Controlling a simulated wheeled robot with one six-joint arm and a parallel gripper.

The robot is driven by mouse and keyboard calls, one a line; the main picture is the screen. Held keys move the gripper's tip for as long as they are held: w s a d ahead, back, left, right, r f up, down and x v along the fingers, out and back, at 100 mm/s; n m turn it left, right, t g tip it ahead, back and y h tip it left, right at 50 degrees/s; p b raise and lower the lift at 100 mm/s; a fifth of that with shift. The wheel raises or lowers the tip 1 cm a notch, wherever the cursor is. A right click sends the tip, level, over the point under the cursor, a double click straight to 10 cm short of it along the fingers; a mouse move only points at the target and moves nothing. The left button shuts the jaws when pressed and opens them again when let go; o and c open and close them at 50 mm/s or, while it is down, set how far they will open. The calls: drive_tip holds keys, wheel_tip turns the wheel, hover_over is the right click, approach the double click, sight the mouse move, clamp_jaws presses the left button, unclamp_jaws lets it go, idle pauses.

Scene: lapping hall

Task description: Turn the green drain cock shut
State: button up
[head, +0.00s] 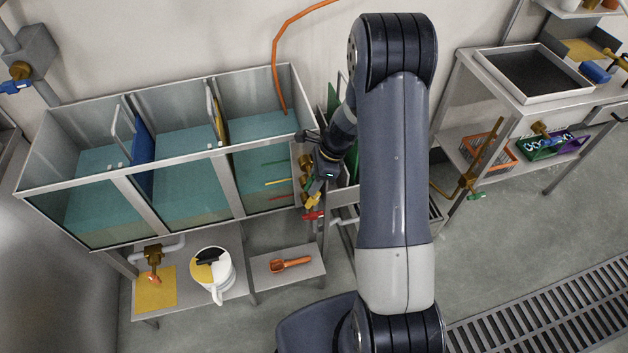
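My gripper (318,160) is at the right end wall of the tank row, beside a stack of brass cocks (304,163). Its fingers are small, dark and partly covered by its own body, so I cannot tell whether they are open or shut. The top cock's handle is hidden behind the gripper. Below it show a yellow handle (319,186) and a red handle (314,216), with a small bit of green close by. Green, yellow and red lines mark the right tank (262,207) at matching heights. Another green handle (476,197) sits on a brass cock at the right bench.
An orange hose (275,62) hangs into the right tank. A white jug (213,279) and an orange scoop (289,265) are on the low shelf under the tanks. A floor grate (545,315) lies at lower right. Floor between tanks and bench is clear.

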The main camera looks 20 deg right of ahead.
clamp_jaws()
drive_tip(key=shift+f+y+b, duration=0.1)
drive_tip(key=shift+y+b, duration=0.2)
drive_tip(key=shift+d+f+y+b, duration=0.1)
drive_tip(key=shift+f+y+b, duration=0.05)
drive_tip(key=shift+y+b, duration=0.7)
drive_tip(key=y+b, duration=0.2)
drive_tip(key=y, duration=0.1)
drive_tip(key=shift+y, duration=0.35)
drive_tip(key=y+b, duration=0.1)
drive_tip(key=y, duration=0.2)
drive_tip(key=shift+b, duration=0.4)
drive_tip(key=shift+y+b, duration=0.65)
drive_tip(key=shift+y, duration=0.85)
drive_tip(key=shift+o, duration=1.2)
unclamp_jaws()
